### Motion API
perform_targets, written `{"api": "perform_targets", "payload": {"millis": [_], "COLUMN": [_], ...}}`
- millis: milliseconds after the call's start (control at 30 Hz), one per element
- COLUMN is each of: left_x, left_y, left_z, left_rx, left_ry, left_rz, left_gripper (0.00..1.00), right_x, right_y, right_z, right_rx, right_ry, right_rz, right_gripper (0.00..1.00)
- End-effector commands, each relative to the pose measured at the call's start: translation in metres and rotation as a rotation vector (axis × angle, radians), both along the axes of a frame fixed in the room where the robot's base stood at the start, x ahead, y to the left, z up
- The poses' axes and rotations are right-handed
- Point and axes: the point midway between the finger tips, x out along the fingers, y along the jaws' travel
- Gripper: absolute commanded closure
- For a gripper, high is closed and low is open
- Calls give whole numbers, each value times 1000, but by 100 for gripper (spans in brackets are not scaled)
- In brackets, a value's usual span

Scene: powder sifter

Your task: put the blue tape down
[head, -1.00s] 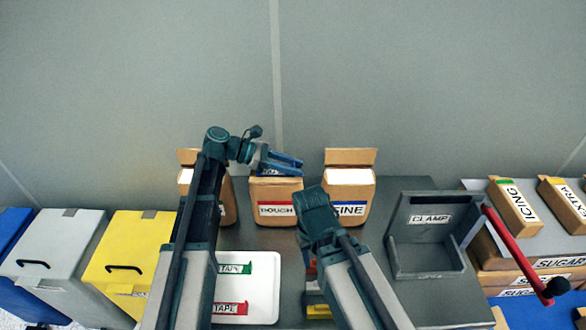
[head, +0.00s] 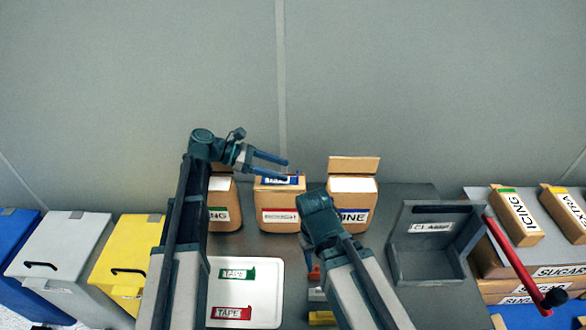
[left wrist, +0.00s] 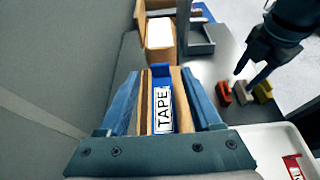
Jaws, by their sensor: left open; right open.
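The blue tape (left wrist: 163,100), with a white TAPE label, lies at the open top of the middle brown box (head: 278,213). Its blue edge also shows in the head view (head: 279,180). My left gripper (head: 286,168) is open above that box. In the left wrist view its two fingers stand on either side of the tape with a gap on each side. My right gripper (left wrist: 251,73) is open and seems empty, low over the table; in the head view my right arm hides its fingers.
A white tray (head: 270,290) holds green tape (head: 238,273) and red tape (head: 232,313). Brown boxes stand left (head: 224,205) and right (head: 352,195) of the middle one. A grey clamp unit (head: 432,240) with a red lever (head: 518,265) stands at right. Small coloured blocks (left wrist: 243,92) lie under my right gripper.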

Motion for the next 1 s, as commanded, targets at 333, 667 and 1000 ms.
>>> {"api": "perform_targets", "payload": {"millis": [333,667,1000], "left_x": [1,0,0], "left_y": [51,59,59], "left_z": [23,24,24], "left_rx": [0,0,0], "left_ry": [-1,-1,-1], "left_rz": [2,-1,0], "left_gripper": [34,34,34], "right_x": [0,0,0], "right_y": [0,0,0], "right_z": [23,24,24], "right_rx": [0,0,0], "right_ry": [0,0,0], "right_rz": [0,0,0], "right_gripper": [50,50,50]}}
